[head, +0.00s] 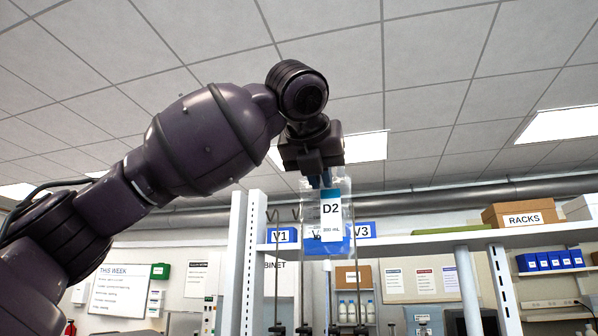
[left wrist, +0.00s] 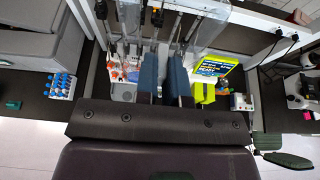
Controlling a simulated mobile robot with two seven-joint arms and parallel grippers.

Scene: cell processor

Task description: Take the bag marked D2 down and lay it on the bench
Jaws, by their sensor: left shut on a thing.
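The bag marked D2 (head: 331,232) is a clear pouch with a white label reading D2 and a blue lower part. It hangs upright in the head view, in front of the blue hook labels. My left gripper (head: 326,183) comes down from above and is shut on the bag's top edge. In the left wrist view the two dark blue fingers (left wrist: 160,95) point away from the camera, and the bag is hard to make out there. Whether the bag still touches a hook cannot be told. My right gripper is not in view. The bench top is not visible in the head view.
Blue labels V1 (head: 284,236) and V3 (head: 364,230) sit behind the bag on a white shelf frame (head: 236,262) with rods and hooks. A RACKS box (head: 520,213) stands on the shelf at right. A yellow-edged screen (left wrist: 212,68) and a blue-capped tube rack (left wrist: 61,86) show in the left wrist view.

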